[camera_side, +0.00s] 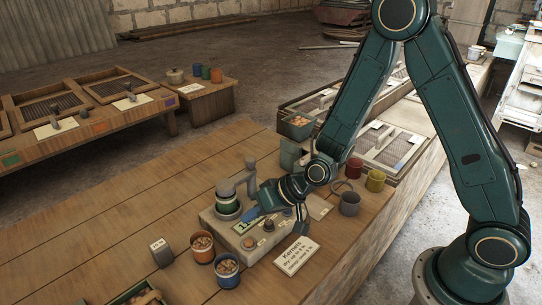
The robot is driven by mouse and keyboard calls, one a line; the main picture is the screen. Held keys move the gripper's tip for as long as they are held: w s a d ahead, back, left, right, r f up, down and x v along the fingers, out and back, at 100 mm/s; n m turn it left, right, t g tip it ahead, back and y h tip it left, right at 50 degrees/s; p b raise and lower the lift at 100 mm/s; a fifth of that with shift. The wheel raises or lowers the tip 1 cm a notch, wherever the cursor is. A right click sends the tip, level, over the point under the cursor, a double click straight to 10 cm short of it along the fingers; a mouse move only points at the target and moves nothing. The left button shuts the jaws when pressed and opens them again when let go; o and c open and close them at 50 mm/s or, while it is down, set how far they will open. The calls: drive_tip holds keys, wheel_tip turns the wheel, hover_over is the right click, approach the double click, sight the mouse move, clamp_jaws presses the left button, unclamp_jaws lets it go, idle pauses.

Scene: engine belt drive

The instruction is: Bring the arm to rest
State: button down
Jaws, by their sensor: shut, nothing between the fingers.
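My gripper (252,212) is in the side view, low over a grey bench instrument (225,233). It is shut and nothing shows between its fingers. My gripper is just right of the cup and partly hides the display. Whether it touches the instrument cannot be told. My arm is bent, with its elbow high at the top of the view. No engine or belt drive shows.
Near the instrument stand two cups of kernels (202,248), a small grey block (161,253) and a "Kernels" card (296,256). The wooden table (120,225) is clear at left.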

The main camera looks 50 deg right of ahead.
drive_tip(key=s+d+r+n+h, duration=0.1)
drive_tip(key=s+d+r, duration=0.2)
drive_tip(key=s+r, duration=0.3)
drive_tip(key=s+d+r+n+g+h, duration=0.1)
drive_tip(key=s+d+r+h, duration=0.1)
drive_tip(key=s+d+r, duration=0.35)
drive_tip(key=s+d+r+h, duration=0.1)
drive_tip(key=s+d+r, duration=0.15)
drive_tip(key=r, duration=0.65)
drive_tip(key=s+d+r+h, duration=0.1)
drive_tip(key=s+d+r, duration=0.1)
drive_tip(key=s, duration=0.8)
drive_tip(key=shift+s+d+r+g, duration=0.25)
drive_tip(key=shift+d+r+g, duration=0.05)
drive_tip(key=shift+d+r, duration=0.05)
idle(2.2)
